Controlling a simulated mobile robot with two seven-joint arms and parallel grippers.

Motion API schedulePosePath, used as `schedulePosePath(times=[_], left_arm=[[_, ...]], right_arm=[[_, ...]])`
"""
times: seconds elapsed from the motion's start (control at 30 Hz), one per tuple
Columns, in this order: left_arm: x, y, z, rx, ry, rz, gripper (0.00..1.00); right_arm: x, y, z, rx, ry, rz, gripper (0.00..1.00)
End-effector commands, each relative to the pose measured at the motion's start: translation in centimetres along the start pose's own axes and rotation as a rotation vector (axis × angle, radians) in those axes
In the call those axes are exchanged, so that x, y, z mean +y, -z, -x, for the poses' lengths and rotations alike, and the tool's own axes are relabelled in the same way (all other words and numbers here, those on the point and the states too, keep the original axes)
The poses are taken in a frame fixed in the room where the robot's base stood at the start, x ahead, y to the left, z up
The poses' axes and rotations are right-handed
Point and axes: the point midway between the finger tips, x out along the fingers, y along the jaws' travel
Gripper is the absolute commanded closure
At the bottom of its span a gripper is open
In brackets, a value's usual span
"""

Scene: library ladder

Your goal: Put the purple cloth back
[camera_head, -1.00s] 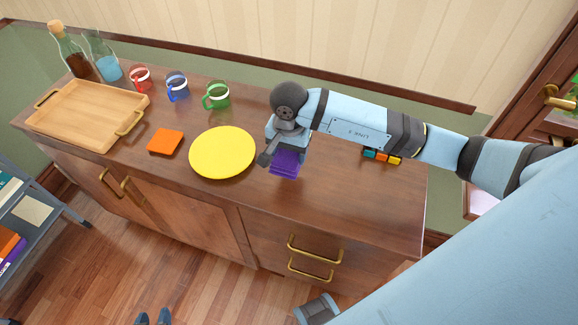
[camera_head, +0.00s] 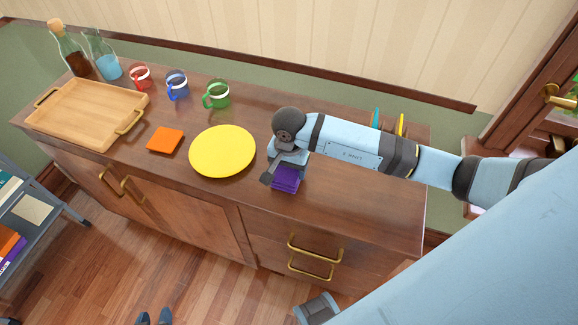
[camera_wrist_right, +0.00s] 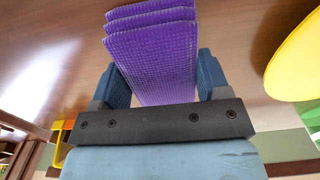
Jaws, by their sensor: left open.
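The purple cloth (camera_head: 286,179), a folded stack of layers, is at the dark wooden counter, right of the yellow plate (camera_head: 222,151). In the right wrist view the cloth (camera_wrist_right: 155,55) lies between the two blue fingers of my right gripper (camera_wrist_right: 165,85), which appear to press its sides. In the head view this gripper (camera_head: 285,170) reaches down over the cloth and partly hides it. I cannot tell whether the cloth touches the counter or hangs just above it. My left gripper (camera_head: 154,318) shows only as two spread fingertips at the bottom edge, over the floor, empty.
An orange cloth (camera_head: 165,141) lies left of the plate. A wooden tray (camera_head: 88,115), bottles (camera_head: 75,55) and red, blue and green mugs (camera_head: 217,95) stand farther left and back. Upright coloured items (camera_head: 400,124) are behind my right arm. The counter's front right is clear.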

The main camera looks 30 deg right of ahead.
Motion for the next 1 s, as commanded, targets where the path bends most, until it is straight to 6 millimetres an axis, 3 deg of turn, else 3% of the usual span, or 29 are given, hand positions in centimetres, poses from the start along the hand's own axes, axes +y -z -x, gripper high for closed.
schedulePosePath(times=[0.03, 0.07, 0.47, 1.0], left_arm=[[0.0, 0.0, 0.0, 0.000, 0.000, 0.000, 0.57], [0.0, 0.1, 0.0, 0.000, 0.000, 0.000, 0.57], [0.0, 0.5, 0.3, 0.005, 0.001, -0.002, 0.57], [-0.1, -0.2, -0.1, -0.003, 0.000, 0.003, 0.57]], right_arm=[[0.0, 0.0, 0.1, 0.000, 0.000, 0.000, 0.18], [0.0, 0.0, 0.1, 0.000, 0.000, 0.000, 0.11], [-0.1, 0.1, 0.9, 0.001, 0.002, 0.000, 0.11], [0.0, 0.1, 11.0, 0.002, 0.001, 0.000, 0.11]])
